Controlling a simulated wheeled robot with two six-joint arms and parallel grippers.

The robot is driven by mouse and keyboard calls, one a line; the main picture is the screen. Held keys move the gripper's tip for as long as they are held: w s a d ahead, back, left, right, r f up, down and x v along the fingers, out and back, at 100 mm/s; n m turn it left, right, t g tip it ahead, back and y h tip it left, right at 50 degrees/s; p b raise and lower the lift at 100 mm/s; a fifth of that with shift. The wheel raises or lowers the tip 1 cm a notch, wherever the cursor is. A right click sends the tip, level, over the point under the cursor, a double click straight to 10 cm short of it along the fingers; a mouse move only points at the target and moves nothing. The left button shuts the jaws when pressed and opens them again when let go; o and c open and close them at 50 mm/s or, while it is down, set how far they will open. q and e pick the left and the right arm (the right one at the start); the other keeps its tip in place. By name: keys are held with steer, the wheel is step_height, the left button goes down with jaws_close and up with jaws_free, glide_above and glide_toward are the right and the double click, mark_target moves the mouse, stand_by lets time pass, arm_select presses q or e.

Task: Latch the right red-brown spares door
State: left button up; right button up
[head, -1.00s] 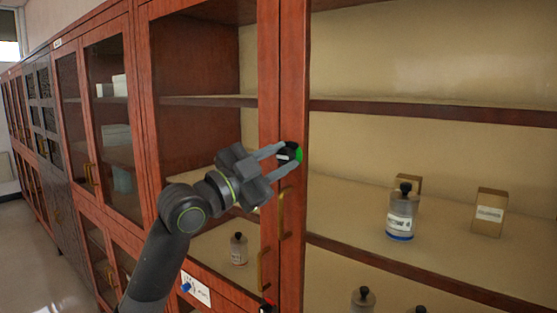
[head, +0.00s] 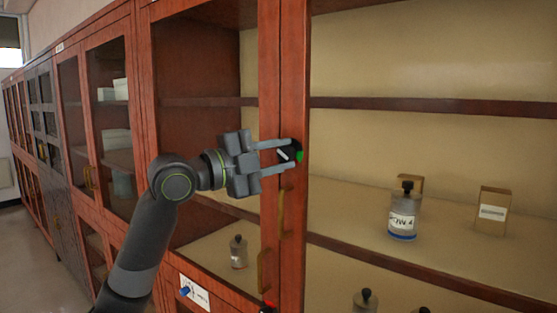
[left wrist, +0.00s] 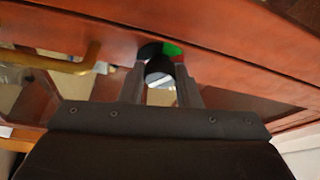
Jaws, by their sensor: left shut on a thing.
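The red-brown spares door (head: 293,60) stands upright in the head view, its frame edge beside the neighbouring door's frame (head: 268,60). A round black latch knob (head: 288,152) with a pale bar sits on the door frame, with a green patch at its right side. My left gripper (head: 289,156) is shut on this knob, one finger above and one below. In the left wrist view the knob (left wrist: 158,67) sits between the fingertips, with green and red patches behind it. My right gripper is not in view.
Brass handles (head: 281,214) hang below the knob, close under the gripper. A second latch with a red patch (head: 266,306) shows at the bottom edge. Bottles (head: 403,214) and boxes (head: 492,211) stand on the shelves at right. The aisle floor (head: 35,255) is clear at left.

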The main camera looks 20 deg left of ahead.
arm_select(q)
steer(key=m+g, duration=0.1)
steer(key=m, duration=0.1)
steer(key=shift+r+m+y, duration=0.15)
steer(key=shift+m+y, duration=0.15)
steer(key=shift+m, duration=0.1)
steer(key=shift+m+g+y+p, duration=0.45)
steer(key=shift+m+p, duration=0.25)
steer(key=shift+m, duration=0.5)
steer(key=m+y+p, duration=0.1)
steer(key=m, duration=0.1)
steer(key=shift+r+m+y, duration=0.15)
steer(key=shift+m+y, duration=0.1)
steer(key=shift+m, duration=0.05)
steer(key=shift+m+y+p, duration=0.4)
steer(key=shift+m, duration=0.5)
steer(key=o, duration=1)
steer(key=shift+c, duration=0.2)
